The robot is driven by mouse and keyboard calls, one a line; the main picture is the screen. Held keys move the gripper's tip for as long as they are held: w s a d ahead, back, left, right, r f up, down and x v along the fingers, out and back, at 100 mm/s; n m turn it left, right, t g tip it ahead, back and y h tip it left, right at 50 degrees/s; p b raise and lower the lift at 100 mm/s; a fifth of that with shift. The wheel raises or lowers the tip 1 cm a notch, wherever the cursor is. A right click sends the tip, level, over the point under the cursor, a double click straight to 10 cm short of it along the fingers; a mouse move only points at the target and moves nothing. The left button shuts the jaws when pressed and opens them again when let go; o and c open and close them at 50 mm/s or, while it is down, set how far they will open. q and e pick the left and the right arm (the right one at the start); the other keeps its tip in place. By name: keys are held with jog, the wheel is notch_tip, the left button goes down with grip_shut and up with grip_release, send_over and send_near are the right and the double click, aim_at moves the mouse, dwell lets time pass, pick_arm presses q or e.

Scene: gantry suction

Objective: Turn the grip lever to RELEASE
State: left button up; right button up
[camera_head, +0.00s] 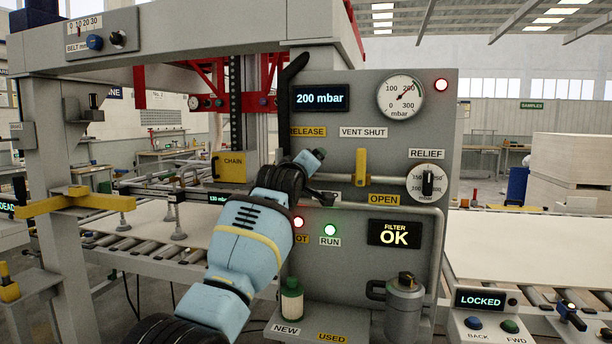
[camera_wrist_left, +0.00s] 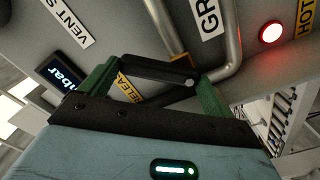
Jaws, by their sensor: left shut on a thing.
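My left gripper (camera_head: 312,182) reaches the grey control panel (camera_head: 330,240) from below. In the left wrist view, its green fingers (camera_wrist_left: 155,85) are shut on the black grip lever (camera_wrist_left: 160,68), whose dark bar crosses between the fingertips. The yellow RELEASE label (camera_head: 307,132) is above the gripper in the head view; in the wrist view it is partly hidden behind a finger (camera_wrist_left: 128,88). The white GRIP label (camera_wrist_left: 208,14) is cut off in the wrist view and mostly covered by my arm in the head view. The lever's exact angle is hard to tell. My right gripper is out of view.
A yellow valve handle (camera_head: 361,167) stands upright on a pipe right of the gripper. The RELIEF knob (camera_head: 428,182) is farther right. The display (camera_head: 319,97) reads 200 mbar. A grey pipe (camera_wrist_left: 232,50) runs close to the fingers. A green-and-white filter (camera_head: 291,300) stands below.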

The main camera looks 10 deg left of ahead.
pick_arm(q)
jog(key=shift+a+r+n+p, duration=0.15)
jog(key=shift+a+n, duration=0.25)
jog(key=shift+n, duration=0.95)
jog(key=shift+a+r+n+p, duration=0.15)
jog(key=shift+a+n, duration=0.3)
jog(key=shift+n, duration=0.85)
jog(key=shift+a+r+n+p, duration=0.15)
jog(key=shift+a+n, duration=0.25)
jog(key=shift+n, duration=0.95)
jog(key=o, duration=1.1)
jog(key=shift+a, duration=0.1)
jog(key=shift+o, duration=0.2)
